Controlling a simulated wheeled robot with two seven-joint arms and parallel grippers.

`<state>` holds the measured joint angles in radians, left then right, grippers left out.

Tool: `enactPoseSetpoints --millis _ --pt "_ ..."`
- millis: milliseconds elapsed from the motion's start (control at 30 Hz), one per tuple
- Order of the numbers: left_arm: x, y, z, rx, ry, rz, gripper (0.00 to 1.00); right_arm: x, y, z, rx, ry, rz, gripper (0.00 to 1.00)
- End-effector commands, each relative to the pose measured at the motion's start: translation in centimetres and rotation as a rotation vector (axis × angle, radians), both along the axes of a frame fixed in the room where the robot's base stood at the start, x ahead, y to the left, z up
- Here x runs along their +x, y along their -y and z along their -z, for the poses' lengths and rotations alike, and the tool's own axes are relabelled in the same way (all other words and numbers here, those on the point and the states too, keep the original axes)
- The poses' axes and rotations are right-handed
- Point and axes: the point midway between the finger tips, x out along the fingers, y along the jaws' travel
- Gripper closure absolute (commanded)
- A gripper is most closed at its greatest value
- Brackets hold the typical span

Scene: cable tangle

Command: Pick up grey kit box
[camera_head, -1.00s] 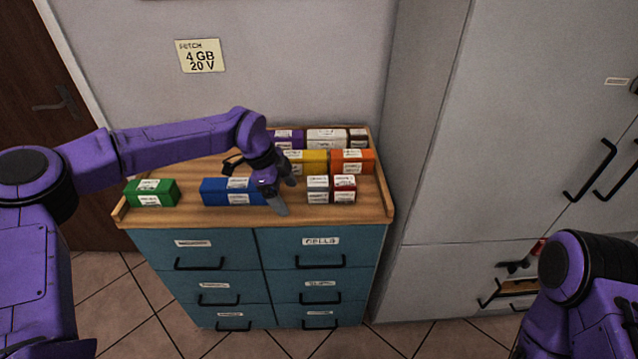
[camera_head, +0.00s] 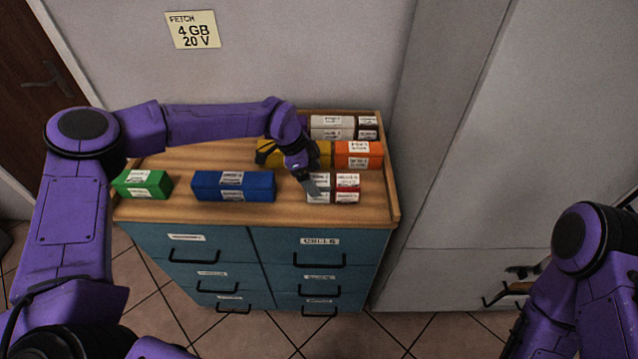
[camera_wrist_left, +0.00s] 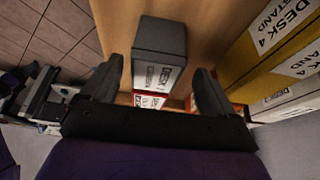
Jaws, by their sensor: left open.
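The grey kit box (camera_wrist_left: 158,42) shows dark grey with a white label in the left wrist view, on the wooden top. In the head view its labelled side (camera_head: 319,196) is partly covered by my left gripper. My left gripper (camera_head: 292,170) is open just above the box. In the left wrist view the fingers of this gripper (camera_wrist_left: 158,85) stand on either side of the near end of the box, with gaps. A red box (camera_head: 347,196) stands right beside the grey one. My right gripper is out of view.
Yellow (camera_head: 310,152) and orange (camera_head: 358,152) boxes stand close behind. A blue box (camera_head: 233,187) and a green box (camera_head: 143,184) are to the left. The wooden top (camera_head: 170,160) has a raised rim.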

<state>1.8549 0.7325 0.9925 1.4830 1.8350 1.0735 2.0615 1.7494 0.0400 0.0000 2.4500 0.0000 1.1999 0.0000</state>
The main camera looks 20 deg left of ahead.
Motion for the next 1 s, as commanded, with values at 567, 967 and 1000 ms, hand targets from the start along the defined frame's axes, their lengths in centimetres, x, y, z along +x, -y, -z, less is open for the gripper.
enactPoseSetpoints --millis 567,967,1000 --pt "0.2 2.2 3.5 0.000 0.001 0.002 0.41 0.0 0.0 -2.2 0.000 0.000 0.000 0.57" --pt "0.2 2.2 3.2 0.000 0.002 0.001 0.71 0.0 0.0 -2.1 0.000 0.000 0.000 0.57" --pt "0.2 2.2 3.0 0.000 0.002 0.001 0.71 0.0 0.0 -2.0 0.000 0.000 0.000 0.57"
